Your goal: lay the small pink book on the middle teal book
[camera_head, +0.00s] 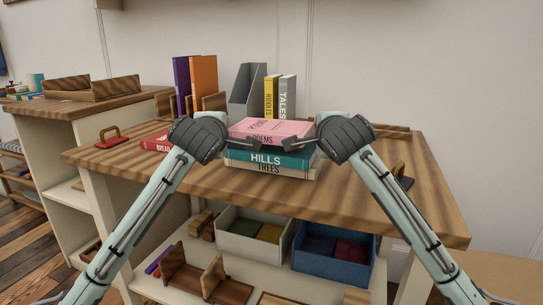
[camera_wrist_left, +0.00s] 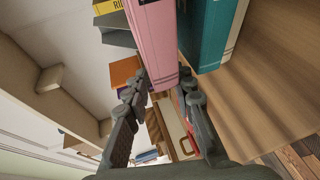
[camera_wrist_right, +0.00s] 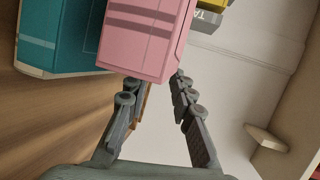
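The pink book (camera_head: 270,128), marked POEMS, lies flat between my two grippers. It seems to be just above the teal book (camera_head: 291,161), marked HILLS; both wrist views show a narrow gap between them. The teal book lies on a cream book (camera_head: 291,171), marked TREES. My left gripper (camera_wrist_left: 163,86) has its fingers on either side of the pink book's left end and seems shut on it. My right gripper (camera_wrist_right: 154,86) holds the right end the same way, with one fingertip partly hidden by the book.
A red book (camera_head: 156,142) lies left of the stack, behind my left arm. An orange book (camera_head: 204,76), a purple book, a grey file holder (camera_head: 246,92) and upright yellow and grey books stand behind. Grey (camera_head: 226,240) and blue (camera_head: 331,268) bins sit on the shelf below.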

